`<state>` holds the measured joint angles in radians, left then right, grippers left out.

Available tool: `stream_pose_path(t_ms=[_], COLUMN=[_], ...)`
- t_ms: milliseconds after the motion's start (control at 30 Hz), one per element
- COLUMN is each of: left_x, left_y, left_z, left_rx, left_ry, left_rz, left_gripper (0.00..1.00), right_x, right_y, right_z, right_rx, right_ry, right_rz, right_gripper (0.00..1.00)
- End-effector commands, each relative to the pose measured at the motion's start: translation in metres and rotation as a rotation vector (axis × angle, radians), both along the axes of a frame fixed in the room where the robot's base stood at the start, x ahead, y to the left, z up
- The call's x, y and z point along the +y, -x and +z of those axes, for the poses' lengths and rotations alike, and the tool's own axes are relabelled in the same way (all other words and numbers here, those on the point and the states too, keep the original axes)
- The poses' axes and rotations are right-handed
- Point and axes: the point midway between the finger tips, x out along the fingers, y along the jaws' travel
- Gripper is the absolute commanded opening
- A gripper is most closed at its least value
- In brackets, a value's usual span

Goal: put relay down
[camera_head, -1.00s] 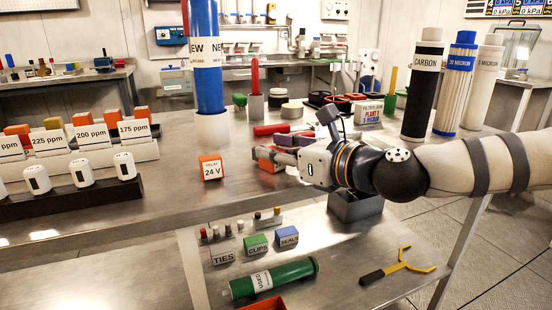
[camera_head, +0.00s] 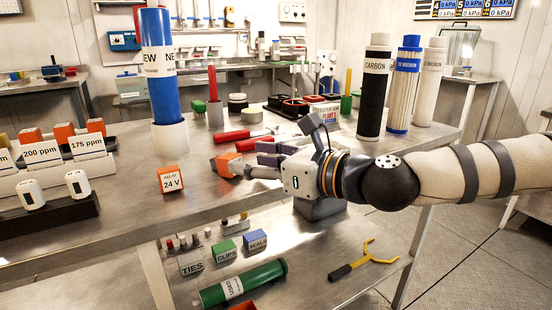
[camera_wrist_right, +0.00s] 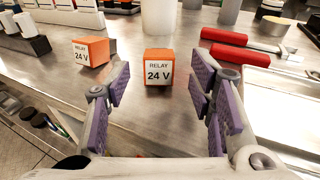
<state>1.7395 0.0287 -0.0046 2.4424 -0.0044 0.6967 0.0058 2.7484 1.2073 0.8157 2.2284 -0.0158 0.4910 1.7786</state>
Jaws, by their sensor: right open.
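An orange relay (camera_head: 229,165) stands on the steel bench, just beyond my right gripper (camera_head: 256,163). In the right wrist view this relay (camera_wrist_right: 158,68) is upright, its white "RELAY 24 V" face towards me. The two purple-padded fingers of my right gripper (camera_wrist_right: 160,84) are spread wide on either side, with clear gaps to the relay. A second orange relay (camera_head: 170,179), also marked 24 V, stands to its left near the bench's front edge; it shows at the left in the wrist view (camera_wrist_right: 93,50). My left gripper is not in view.
A blue cylinder (camera_head: 158,85) stands in a white holder (camera_head: 170,138) behind the relays. Red-handled tools (camera_head: 232,136) lie behind the gripper. Tall filters (camera_head: 374,90) stand at the back right. White sensors (camera_head: 77,184) sit in a black rack at left.

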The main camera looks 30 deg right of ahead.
Motion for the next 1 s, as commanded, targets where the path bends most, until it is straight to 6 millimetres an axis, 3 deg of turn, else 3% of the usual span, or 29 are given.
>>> stream_pose_path(t_ms=[33,233,500,567,667,767,800,867,900,967,1000], left_x=[0.000,0.000,0.000,0.000,0.000,0.000,0.000,0.000,0.000,0.000,0.000], left_y=[-0.004,-0.016,-0.019,-0.019,-0.019,-0.019,-0.019,-0.019,-0.019,-0.019,-0.019], left_z=[0.007,0.026,0.031,0.030,0.030,0.030,0.030,0.030,0.030,0.030,0.030], left_rx=[-0.012,-0.050,-0.060,-0.059,-0.058,-0.058,-0.058,-0.059,-0.059,-0.059,-0.059], left_ry=[0.000,0.000,0.000,0.000,0.000,0.000,0.000,0.000,0.000,0.000,0.000], left_rz=[0.000,0.000,0.000,0.000,0.000,0.000,0.000,0.000,0.000,0.000,0.000], left_gripper=[0.49,0.49,0.49,0.49,0.49,0.49,0.49,0.49,0.49,0.49,0.49], right_x=[-0.005,-0.025,-0.028,-0.023,0.002,0.034,0.043,0.050,0.051,0.045,0.038], right_y=[0.013,0.053,0.066,0.067,0.081,0.127,0.158,0.214,0.256,0.324,0.370], right_z=[0.010,0.018,0.012,-0.001,-0.061,-0.161,-0.205,-0.262,-0.295,-0.334,-0.352], right_rx=[-0.008,-0.007,-0.001,0.018,0.104,0.227,0.272,0.315,0.327,0.315,0.282], right_ry=[-0.007,-0.005,0.003,0.039,0.229,0.543,0.683,0.876,0.991,1.138,1.213], right_rz=[0.000,-0.002,0.004,0.020,0.122,0.350,0.482,0.710,0.885,1.175,1.379], right_gripper=[0.49,0.49,0.49,0.49,0.49,0.49,0.49,0.49,0.49,0.49,0.49])
